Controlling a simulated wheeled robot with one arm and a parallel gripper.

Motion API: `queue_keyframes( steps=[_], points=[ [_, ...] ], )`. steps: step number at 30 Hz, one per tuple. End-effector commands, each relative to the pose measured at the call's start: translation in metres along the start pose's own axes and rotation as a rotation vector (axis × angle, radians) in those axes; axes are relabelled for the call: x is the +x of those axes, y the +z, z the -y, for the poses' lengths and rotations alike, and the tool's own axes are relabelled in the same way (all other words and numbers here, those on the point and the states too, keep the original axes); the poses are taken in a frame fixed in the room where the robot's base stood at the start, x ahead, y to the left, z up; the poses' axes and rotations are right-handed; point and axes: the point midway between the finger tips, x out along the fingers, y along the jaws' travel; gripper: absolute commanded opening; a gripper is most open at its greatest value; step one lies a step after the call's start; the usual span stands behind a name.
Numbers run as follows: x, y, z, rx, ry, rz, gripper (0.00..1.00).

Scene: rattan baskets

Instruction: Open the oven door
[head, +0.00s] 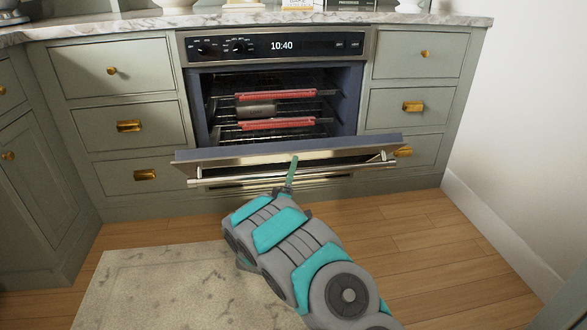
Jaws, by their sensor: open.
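The oven (277,46) is built into the cabinets, with a clock reading 10:40 above its cavity. Its door (245,155) is hinged down and open, tilted outward, with a metal handle bar (225,181) along its front. The cavity shows racks with red edge strips (277,95). My gripper (292,168) is at the door's upper edge near the middle, in front of the handle area. One thin green finger shows; the rest of the gripper is hidden behind my grey and teal arm. I cannot tell whether the finger touches the door.
Green drawers with brass pulls (128,126) flank the oven on both sides. A marble counter (110,28) runs above. A pale rug (160,285) lies on the wooden floor at the lower left. Open floor (440,260) lies to the right, bounded by a white wall (530,120).

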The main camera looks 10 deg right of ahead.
Motion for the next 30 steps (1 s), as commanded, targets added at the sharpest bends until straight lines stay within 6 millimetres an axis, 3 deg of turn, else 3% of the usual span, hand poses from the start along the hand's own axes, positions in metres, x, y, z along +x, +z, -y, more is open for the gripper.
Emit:
queue_keyframes(
  steps=[9, 15, 30],
  points=[
    [-0.047, -0.001, 0.002, -0.002, -0.005, -0.003, 0.61],
    [-0.067, -0.001, 0.001, -0.001, -0.001, -0.001, 0.61],
    [-0.074, -0.001, 0.0, -0.001, 0.002, -0.002, 0.61]
  ],
)
